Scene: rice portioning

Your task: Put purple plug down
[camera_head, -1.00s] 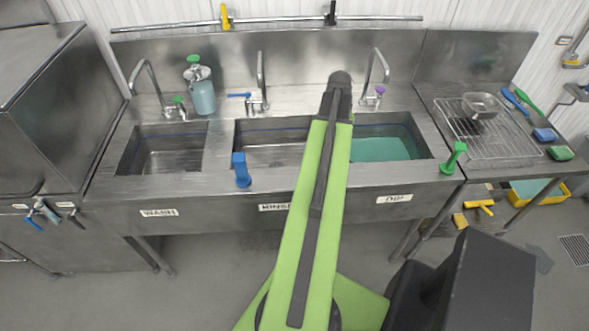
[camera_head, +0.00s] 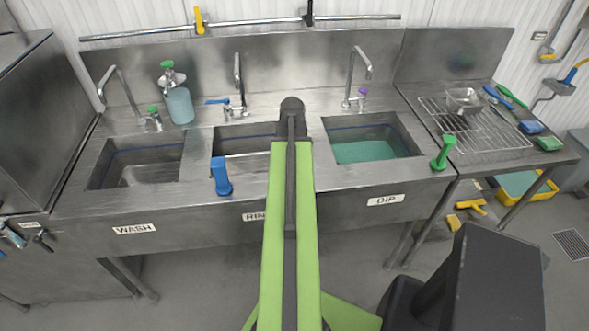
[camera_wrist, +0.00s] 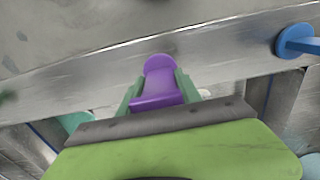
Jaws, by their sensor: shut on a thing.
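The purple plug (camera_wrist: 158,82) is between the two green fingers of my gripper (camera_wrist: 157,92) in the wrist view, and my gripper is shut on it. Its rounded end points away from my wrist, over the steel front ledge (camera_wrist: 90,72) of the sink. I cannot tell whether it touches the ledge. In the head view my arm hides both plug and fingers. A blue plug (camera_head: 220,177) stands on the front ledge by the rinse basin; in the wrist view it is at the upper right (camera_wrist: 296,41). A green plug (camera_head: 443,152) stands right of the dip basin.
The wash basin (camera_head: 110,170) is at the left and the dip basin (camera_head: 370,150), with green liquid, at the right. Taps (camera_head: 358,75) stand behind the basins. A wire rack (camera_head: 480,135) with a metal container (camera_head: 464,101) and brushes (camera_head: 531,127) is at the right.

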